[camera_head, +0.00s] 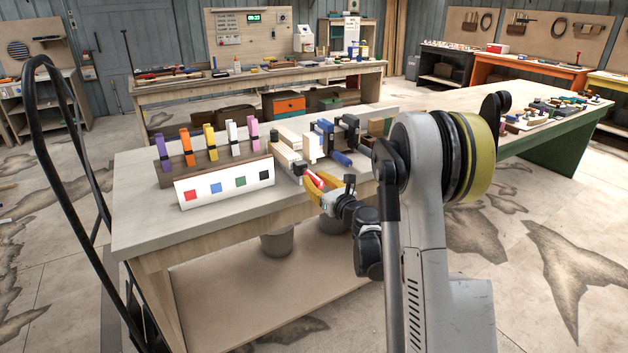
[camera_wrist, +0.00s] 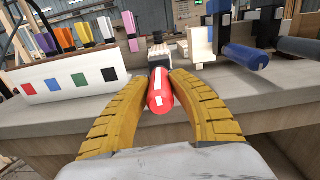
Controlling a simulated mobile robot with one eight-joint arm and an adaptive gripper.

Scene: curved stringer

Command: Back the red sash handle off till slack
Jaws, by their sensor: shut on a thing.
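The red sash handle (camera_wrist: 159,92) is a red cylinder with white marks, seen end-on in the middle of the wrist view. It points out past the front edge of the workbench. My gripper (camera_wrist: 160,88) has its two yellow fingers on either side of the handle, shut on it. In the head view the handle (camera_head: 316,181) shows as a small red piece between the yellow fingers of my gripper (camera_head: 315,180). Behind it is a light wooden block (camera_wrist: 160,51), partly hidden by the handle. The handle's far end and its screw are hidden.
A white board with coloured squares (camera_head: 225,186) stands left, before a rack of coloured clamps (camera_head: 207,147). The workbench (camera_head: 150,228) has bare top at its left end.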

